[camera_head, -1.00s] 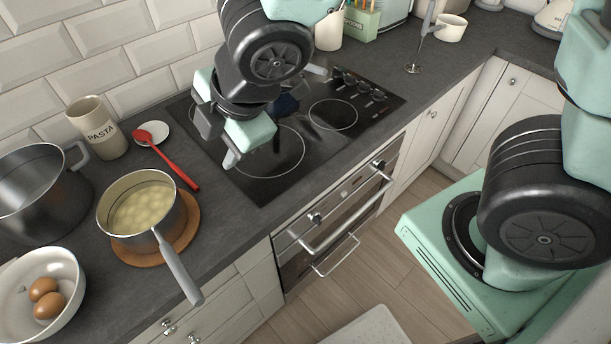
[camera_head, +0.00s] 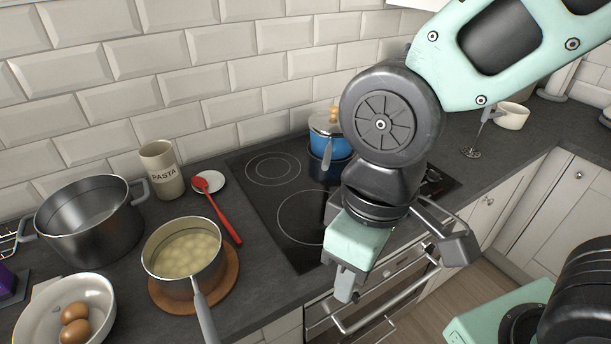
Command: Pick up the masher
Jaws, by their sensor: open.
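The masher (camera_head: 472,152) stands upright at the right end of the slate worktop, its round metal head down. Its thin shaft rises beside a white mug, and its upper end is partly hidden by my arm. My gripper (camera_head: 402,270) is open and empty, with its two fingers spread wide. It is in front of the hob, over the oven front in the picture, to the left of and nearer than the masher, well apart from it.
A blue pot (camera_head: 327,145) stands on the hob (camera_head: 275,207). A white mug (camera_head: 512,117) is close to the masher.

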